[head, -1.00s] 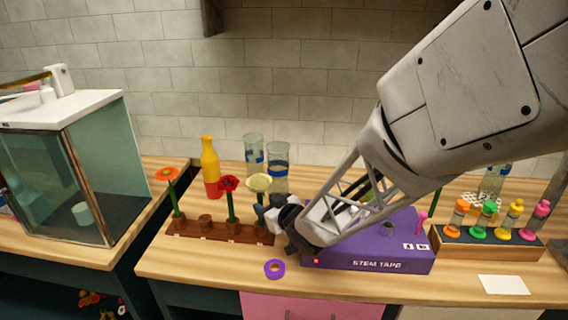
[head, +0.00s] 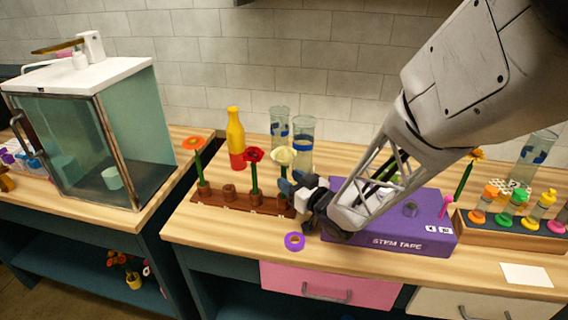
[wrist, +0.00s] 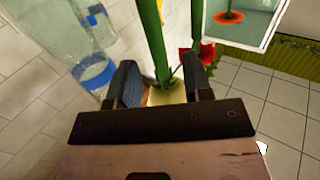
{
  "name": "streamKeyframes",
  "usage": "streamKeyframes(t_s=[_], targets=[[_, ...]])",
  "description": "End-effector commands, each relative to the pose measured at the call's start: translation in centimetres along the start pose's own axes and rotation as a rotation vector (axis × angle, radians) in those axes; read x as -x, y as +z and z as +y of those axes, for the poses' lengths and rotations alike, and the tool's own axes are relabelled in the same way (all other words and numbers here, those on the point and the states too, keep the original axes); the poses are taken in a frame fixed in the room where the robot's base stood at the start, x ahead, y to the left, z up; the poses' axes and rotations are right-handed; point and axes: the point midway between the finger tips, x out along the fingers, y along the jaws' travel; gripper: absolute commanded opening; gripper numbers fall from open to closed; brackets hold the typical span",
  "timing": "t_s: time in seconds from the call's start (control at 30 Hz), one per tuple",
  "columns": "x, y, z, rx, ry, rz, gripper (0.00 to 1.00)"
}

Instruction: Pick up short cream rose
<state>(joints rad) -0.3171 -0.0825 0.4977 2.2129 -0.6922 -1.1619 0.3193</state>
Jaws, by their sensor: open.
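The short cream rose (head: 283,156) stands upright by its green stem in the right part of a brown wooden rack (head: 238,201). My gripper (head: 287,187) is open beside the rose's stem, just below the bloom. In the wrist view, the pale cream bloom (wrist: 166,96) shows between the two dark fingers of my gripper (wrist: 160,84), with a green stem (wrist: 151,42) running up the picture. I cannot tell whether a finger touches the stem. The far end of the stem is out of the wrist view.
A red flower (head: 253,155) stands close left of the rose, an orange flower (head: 193,143) farther left. Glass vases (head: 302,148) stand behind. The purple stem tape box (head: 395,236) lies under my arm. A purple tape roll (head: 294,241) lies in front.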

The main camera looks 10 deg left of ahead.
Motion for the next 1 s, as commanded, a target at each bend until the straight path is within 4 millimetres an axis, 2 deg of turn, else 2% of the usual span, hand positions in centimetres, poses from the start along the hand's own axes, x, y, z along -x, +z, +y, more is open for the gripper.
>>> streamKeyframes(t_s=[0.27, 0.7, 1.0], targets=[[-1.1, 0.0, 0.0, 0.0, 0.0, -0.001, 0.46], [-4.5, 0.0, 0.0, 0.0, 0.0, 0.0, 0.46], [-5.0, 0.0, 0.0, 0.0, 0.001, -0.001, 0.46]])
